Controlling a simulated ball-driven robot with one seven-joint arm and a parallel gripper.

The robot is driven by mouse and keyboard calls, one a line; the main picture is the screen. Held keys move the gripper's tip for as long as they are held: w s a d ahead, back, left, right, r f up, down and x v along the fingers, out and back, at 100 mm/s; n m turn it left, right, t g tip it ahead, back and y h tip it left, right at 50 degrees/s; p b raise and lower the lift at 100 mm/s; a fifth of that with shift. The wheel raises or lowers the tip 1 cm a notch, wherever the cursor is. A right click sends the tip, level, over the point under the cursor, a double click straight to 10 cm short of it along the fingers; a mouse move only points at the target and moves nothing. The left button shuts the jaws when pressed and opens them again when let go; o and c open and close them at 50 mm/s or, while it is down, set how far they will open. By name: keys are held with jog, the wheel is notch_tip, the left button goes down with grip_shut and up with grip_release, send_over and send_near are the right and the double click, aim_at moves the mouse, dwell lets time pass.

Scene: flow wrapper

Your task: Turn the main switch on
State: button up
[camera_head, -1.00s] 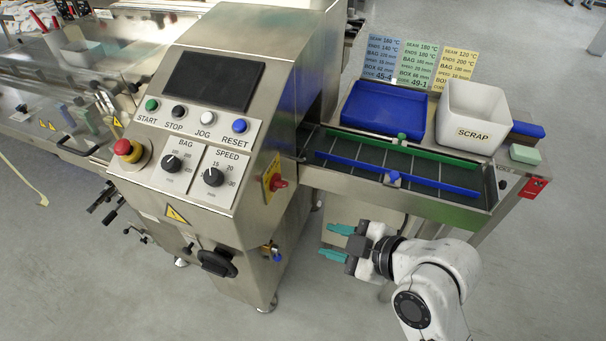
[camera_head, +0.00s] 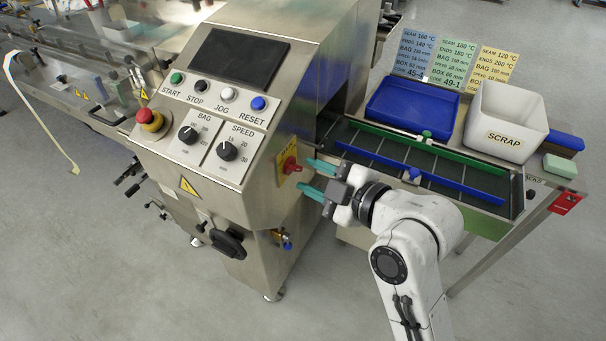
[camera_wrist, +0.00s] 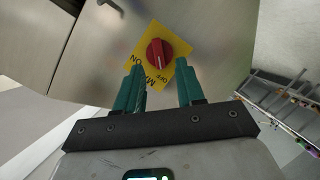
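The main switch is a red rotary knob (camera_head: 290,165) on a yellow plate (camera_head: 283,174), on the right side of the steel machine cabinet. In the wrist view the red knob (camera_wrist: 158,52) sits on the yellow plate with "ON" and "OFF" lettering, its handle roughly along the picture's vertical. My gripper (camera_head: 311,178) has teal fingers, spread open and pointing at the knob from the right. In the wrist view the open fingers (camera_wrist: 158,75) lie to either side of the knob in the picture. Nothing is between them in grip; contact with the knob is not visible.
A control panel with a dark screen (camera_head: 238,62), buttons and dials faces front. Right of the cabinet is an outfeed conveyor with a blue rail (camera_head: 440,183), a blue tray (camera_head: 382,120) and a white scrap bin (camera_head: 512,105). A black handwheel (camera_head: 228,244) is below the panel.

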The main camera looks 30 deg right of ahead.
aim_at(298, 169)
jog(key=shift+x, duration=1.6)
grip_shut()
jog(key=shift+r, duration=0.1)
